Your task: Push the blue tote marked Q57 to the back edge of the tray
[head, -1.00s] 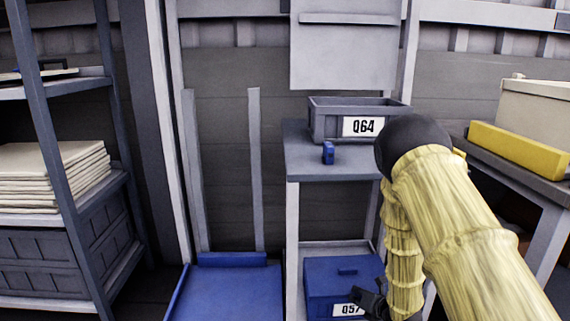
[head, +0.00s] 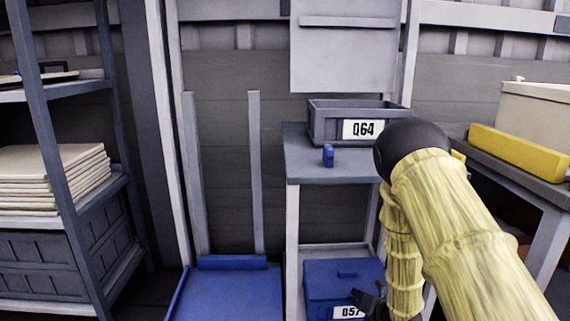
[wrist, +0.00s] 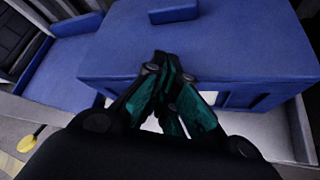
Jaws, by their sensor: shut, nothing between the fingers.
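The blue tote marked Q57 (head: 333,272) sits on the pale lower tray (head: 325,249) of a grey stand. Its white label (head: 347,312) faces me and is partly cut off by the frame edge and my gripper. My gripper (head: 364,299) is at the front right of the tote in the head view. In the wrist view the fingers (wrist: 166,68) are shut and empty, their tips against or very close to the upper front of the tote (wrist: 235,48). I cannot tell whether they touch. A bare pale strip of the tray (wrist: 270,128) shows in front of the tote.
Above, the stand's top (head: 335,170) holds a grey tote marked Q64 (head: 318,123) and a small blue object (head: 328,156). A blue platform (head: 225,292) lies to the left. A table with a yellow bar (head: 515,150) stands right. A rack (head: 85,215) is far left.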

